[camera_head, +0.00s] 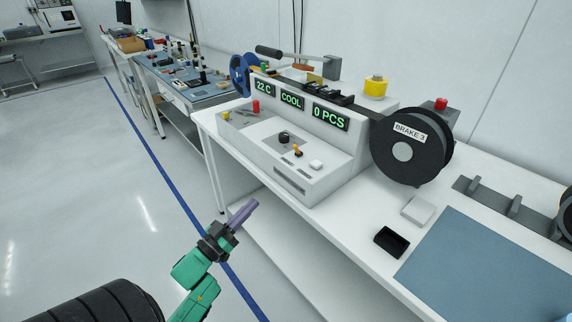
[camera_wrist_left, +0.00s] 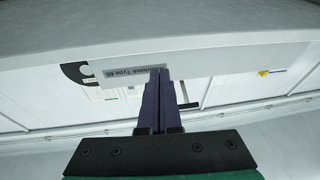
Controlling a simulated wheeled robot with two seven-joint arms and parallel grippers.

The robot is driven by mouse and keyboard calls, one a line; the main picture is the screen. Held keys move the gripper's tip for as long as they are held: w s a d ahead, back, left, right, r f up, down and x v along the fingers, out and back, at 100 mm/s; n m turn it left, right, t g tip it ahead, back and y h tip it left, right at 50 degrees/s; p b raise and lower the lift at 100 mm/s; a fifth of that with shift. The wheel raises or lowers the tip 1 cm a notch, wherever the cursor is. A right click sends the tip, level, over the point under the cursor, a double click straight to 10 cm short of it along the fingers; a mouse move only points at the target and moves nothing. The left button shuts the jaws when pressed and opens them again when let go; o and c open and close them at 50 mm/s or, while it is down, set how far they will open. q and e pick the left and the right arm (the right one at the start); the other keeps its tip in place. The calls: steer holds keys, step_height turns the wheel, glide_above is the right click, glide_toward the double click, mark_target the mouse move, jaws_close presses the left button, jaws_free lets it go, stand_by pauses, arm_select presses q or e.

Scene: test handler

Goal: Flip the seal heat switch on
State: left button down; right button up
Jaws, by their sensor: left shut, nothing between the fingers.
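The white test handler (camera_head: 328,163) stands on the white bench. Its displays read 22 C, COOL and 0 PCS. Its sloped front panel carries a small toggle with an orange tip (camera_head: 297,149), a black knob (camera_head: 284,138) and a white button (camera_head: 316,165). No label for the seal heat switch is readable, and I cannot tell which way the orange toggle leans. My left gripper (camera_head: 255,203), with purple fingers, is shut and empty in front of the bench, apart from the panel. Its closed fingers also show in the left wrist view (camera_wrist_left: 159,72). My right gripper is not in view.
A black reel (camera_head: 434,160) labelled BRAKE 3 sits right of the panel. A black tray (camera_head: 391,242), a white block (camera_head: 418,210) and a blue mat (camera_head: 490,270) lie on the bench. The bench's front edge lies between my gripper and the panel. The floor before it is clear.

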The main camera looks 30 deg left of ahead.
mark_target(286, 162)
arm_select(q)
step_height(286, 162, up, 7)
steer(key=s+d+m+t+h, duration=0.1)
steer(key=m+h, duration=0.1)
steer(key=h, duration=0.1)
steer(key=shift+s+d+f, duration=0.2)
steer(key=p+x, duration=0.3)
steer(key=x, duration=1)
steer(key=shift+d+r, duration=0.15)
steer(key=shift+r, duration=0.05)
steer(key=shift+w+d, duration=0.1)
steer(key=shift+w, duration=0.3)
steer(key=shift+r, duration=0.1)
